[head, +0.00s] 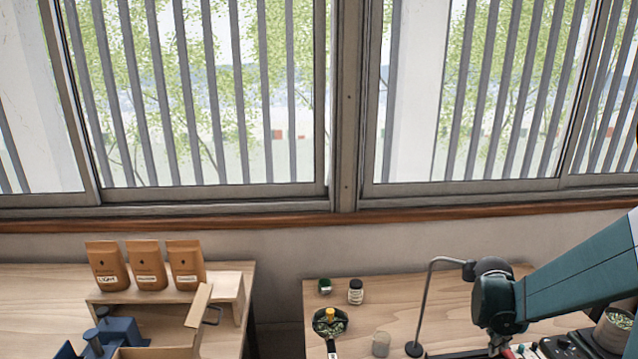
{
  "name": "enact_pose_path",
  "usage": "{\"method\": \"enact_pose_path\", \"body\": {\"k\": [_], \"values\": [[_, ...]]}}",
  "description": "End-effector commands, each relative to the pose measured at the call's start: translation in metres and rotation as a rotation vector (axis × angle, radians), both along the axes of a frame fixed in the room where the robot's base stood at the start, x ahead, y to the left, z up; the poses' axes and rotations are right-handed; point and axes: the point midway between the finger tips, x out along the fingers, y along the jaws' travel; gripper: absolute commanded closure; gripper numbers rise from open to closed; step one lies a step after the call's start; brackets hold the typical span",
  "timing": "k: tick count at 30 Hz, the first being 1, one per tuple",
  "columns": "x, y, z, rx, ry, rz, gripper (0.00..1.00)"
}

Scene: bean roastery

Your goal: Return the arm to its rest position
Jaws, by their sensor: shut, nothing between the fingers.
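My arm reaches in from the right edge in dark teal, sloping down to the left over the right table (390,297). Its rounded wrist hangs above the table's right part. My gripper (499,346) points down below the wrist at the bottom edge, shut and empty. It is small and dark here, and its tips are hard to make out against the dark things behind.
A thin bent stand (424,300) rises close left of my wrist. A pan with green beans (330,322), small jars (355,291) and a pot (612,330) stand around. Three brown bags (147,264) stand on a wooden riser (229,288) at left. The windows are behind.

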Motion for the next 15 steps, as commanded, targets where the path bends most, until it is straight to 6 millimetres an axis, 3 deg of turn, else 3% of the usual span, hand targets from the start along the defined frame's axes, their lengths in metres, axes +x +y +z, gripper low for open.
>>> {"method": "enact_pose_path", "body": {"k": [15], "values": [[-0.007,0.072,0.058,0.073,-0.213,-0.258,1.0]]}}
